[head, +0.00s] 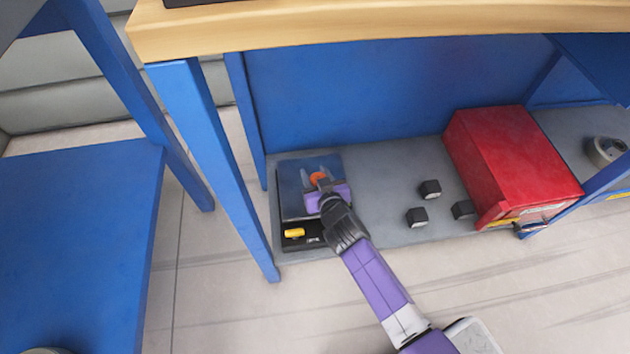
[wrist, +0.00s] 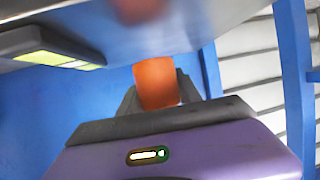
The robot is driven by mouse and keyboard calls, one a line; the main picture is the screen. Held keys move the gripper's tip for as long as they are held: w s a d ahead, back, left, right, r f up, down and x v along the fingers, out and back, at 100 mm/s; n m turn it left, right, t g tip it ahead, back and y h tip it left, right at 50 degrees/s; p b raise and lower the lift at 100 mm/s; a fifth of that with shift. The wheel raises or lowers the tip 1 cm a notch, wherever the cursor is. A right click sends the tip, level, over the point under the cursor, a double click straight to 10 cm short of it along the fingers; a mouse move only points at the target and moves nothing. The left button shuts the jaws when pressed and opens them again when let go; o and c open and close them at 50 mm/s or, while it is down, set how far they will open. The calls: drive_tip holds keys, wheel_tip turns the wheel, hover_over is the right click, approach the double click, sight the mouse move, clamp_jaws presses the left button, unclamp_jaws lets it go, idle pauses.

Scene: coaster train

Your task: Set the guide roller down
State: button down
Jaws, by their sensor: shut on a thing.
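The guide roller is a small orange cylinder (head: 318,178), seen over the glossy dark plate (head: 295,208) of a low black device on the lower shelf. My gripper (head: 319,181) is over that plate, its purple body low and close to it. In the wrist view the orange roller (wrist: 157,83) sits between the grey fingers (wrist: 160,92), which are shut on it. The plate (wrist: 205,15) fills the top of that view, with a blurred orange reflection. A gap shows between roller and reflection, and I cannot tell whether the roller touches the plate.
A yellow piece (head: 294,233) lies at the device's front edge. Several small black blocks (head: 417,217) and a red box (head: 510,165) are to the right on the grey shelf (head: 385,185). A blue table leg (head: 215,165) stands left; the wooden tabletop (head: 380,25) overhangs above.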

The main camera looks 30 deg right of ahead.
drive_tip(key=shift+f, duration=1)
drive_tip(key=shift+b, duration=0.3)
drive_tip(key=shift+f, duration=0.2)
drive_tip(key=c, duration=0.8)
unclamp_jaws()
drive_tip(key=shift+r, duration=0.1)
drive_tip(key=shift+r, duration=0.2)
drive_tip(key=p+v, duration=0.5)
drive_tip(key=v, duration=0.7)
